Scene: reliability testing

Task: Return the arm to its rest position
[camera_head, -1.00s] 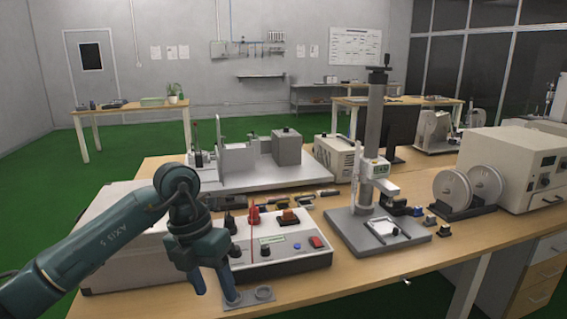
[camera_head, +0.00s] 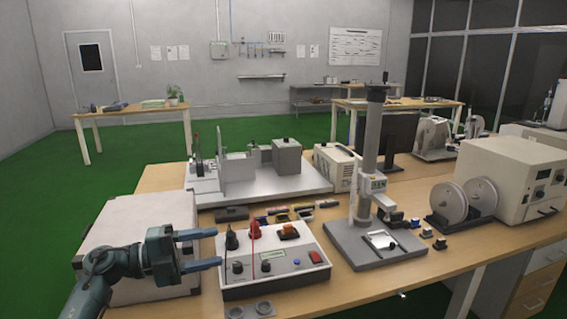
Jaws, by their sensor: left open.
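My left gripper (camera_head: 200,250) is at the lower left. Its two blue fingers point right and stand apart, with nothing between them. It is in front of a pale box (camera_head: 135,225) and just left of the white control box (camera_head: 272,262), whose left edge is close to the fingertips. The picture does not show whether they touch. The control box carries black and red plugs, knobs, and an orange-red switch. My right gripper does not show.
A small grey two-ring holder (camera_head: 250,309) lies at the table's front edge. A test stand with a tall column (camera_head: 370,140) stands right of centre. A metal fixture (camera_head: 260,177) is behind the control box. Two reels (camera_head: 465,198) and a beige instrument (camera_head: 515,175) are at right.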

